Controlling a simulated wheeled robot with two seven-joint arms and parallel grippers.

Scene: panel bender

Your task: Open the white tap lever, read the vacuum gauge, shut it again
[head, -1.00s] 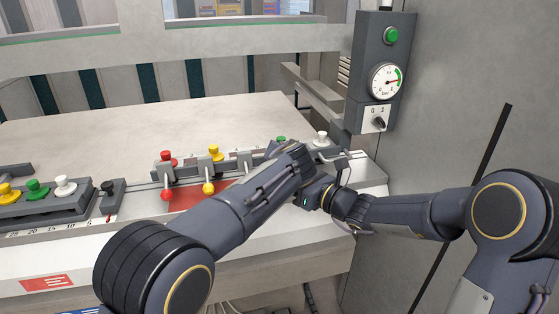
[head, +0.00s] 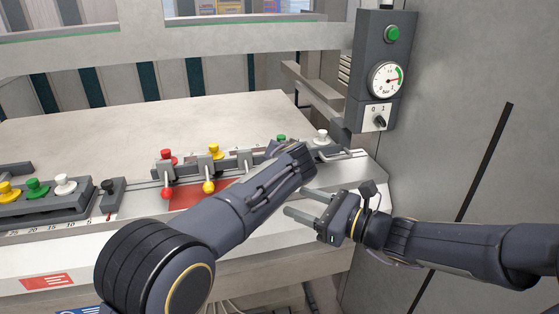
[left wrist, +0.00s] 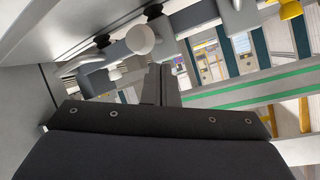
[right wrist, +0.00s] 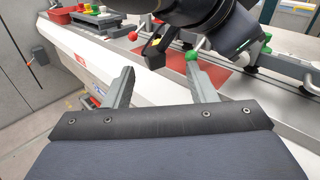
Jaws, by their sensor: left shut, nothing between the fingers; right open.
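The white tap's upright white knob (head: 321,137) shows at the right end of the tap row in the head view; its lever is hidden by my left arm. In the left wrist view a white ball (left wrist: 140,38) is just beyond my shut, empty left gripper (left wrist: 160,85); I cannot tell whether they touch. My right gripper (head: 296,201) is open and empty, in front of the bench edge, apart from the taps. The gauge (head: 385,80) is on the grey box at the right; its needle points right, by the green arc.
The red (head: 166,155), yellow (head: 213,152) and green (head: 281,139) taps stand left of the white one. A green ball (right wrist: 192,55) is close beyond my right fingers in the right wrist view. A green button (head: 392,35) and a black switch (head: 380,122) share the gauge box.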

